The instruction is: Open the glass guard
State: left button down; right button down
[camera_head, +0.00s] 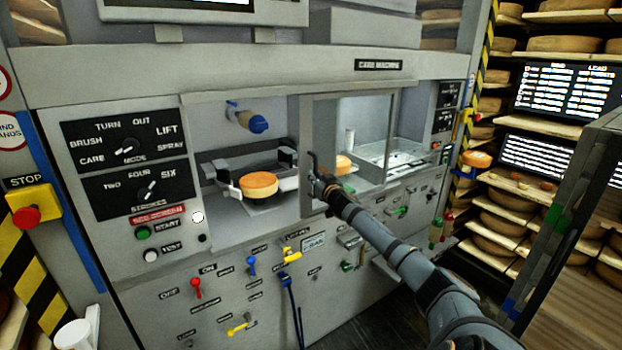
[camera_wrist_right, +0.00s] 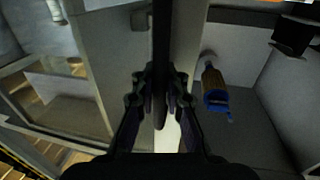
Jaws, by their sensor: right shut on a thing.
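The glass guard is a grey-framed clear pane (camera_head: 368,130) on the front of the care machine. It stands over the middle-right of the machine's opening, and the left part of the opening is uncovered. Its left frame post (camera_head: 307,135) carries a dark upright handle bar, which runs down the middle of the right wrist view (camera_wrist_right: 161,45). My right gripper (camera_head: 320,183) is at this post, and in the wrist view its fingers (camera_wrist_right: 160,88) are shut on the handle bar. My left gripper is not in view.
An orange cheese wheel (camera_head: 258,185) sits in a holder in the uncovered bay, below a blue-tipped nozzle (camera_head: 257,124). Levers and knobs line the panel beneath, including a red lever (camera_head: 196,287). A dark-framed rack or cart (camera_head: 560,200) stands at right.

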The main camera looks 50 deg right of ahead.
aim_at(312, 145)
jog(key=shift+s+d+f, duration=0.1)
jog(key=shift+f, duration=0.2)
jog(key=c, duration=1.7)
grip_release()
jog(key=o, duration=0.3)
jog(key=shift+s+d+r, duration=0.15)
jog(key=shift+s, duration=0.1)
jog(key=shift+w+r, duration=0.15)
notch_tip(312, 145, up, 10)
jog(key=shift+f, duration=0.1)
